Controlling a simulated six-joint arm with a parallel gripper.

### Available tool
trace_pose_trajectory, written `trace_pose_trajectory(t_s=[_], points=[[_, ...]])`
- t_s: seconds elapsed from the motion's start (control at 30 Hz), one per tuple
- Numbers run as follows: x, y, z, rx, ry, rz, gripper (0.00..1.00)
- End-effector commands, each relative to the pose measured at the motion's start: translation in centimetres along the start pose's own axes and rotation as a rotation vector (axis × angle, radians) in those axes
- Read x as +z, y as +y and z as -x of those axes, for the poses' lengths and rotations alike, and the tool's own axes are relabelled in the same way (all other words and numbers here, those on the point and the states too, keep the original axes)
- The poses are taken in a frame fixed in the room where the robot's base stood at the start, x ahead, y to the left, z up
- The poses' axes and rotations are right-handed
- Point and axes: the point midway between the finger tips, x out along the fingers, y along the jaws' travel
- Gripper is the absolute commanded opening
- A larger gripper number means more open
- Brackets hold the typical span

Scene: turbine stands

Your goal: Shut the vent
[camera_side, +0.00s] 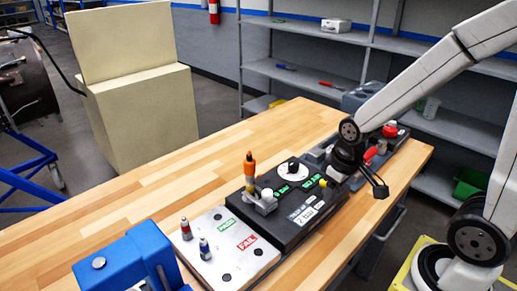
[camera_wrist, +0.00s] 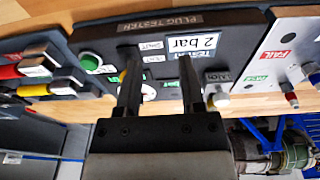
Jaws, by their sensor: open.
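The black plug tester (camera_side: 283,222) lies on the wooden bench, with a "2 bar" label, a white dial (camera_side: 293,170) with a black knob, and green labels. It also shows in the wrist view (camera_wrist: 240,62). A small yellow part (camera_side: 323,183) sits near its right end. The small print is too blurred for me to tell which control is the vent. My gripper (camera_side: 358,184) is over the tester's right end, open and empty. In the wrist view, the fingers of my gripper (camera_wrist: 158,52) reach over the tester and partly hide the dial and labels.
An orange-topped plug (camera_side: 249,168) stands in a grey fitting on the tester. A pale PASS/FAIL plate (camera_side: 228,250) with small plugs and a blue block (camera_side: 130,262) are to the left. Red-handled and yellow-handled parts (camera_wrist: 30,80) lie beside the tester.

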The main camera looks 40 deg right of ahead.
Motion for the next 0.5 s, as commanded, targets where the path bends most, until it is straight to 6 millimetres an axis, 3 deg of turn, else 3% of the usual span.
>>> trace_pose_trajectory(t_s=[0.2,0.5], points=[[-0.2,-3.1,-0.8,-0.014,0.076,0.001,0.5],[-0.2,-3.6,-1.0,-0.018,0.092,-0.004,0.5]])
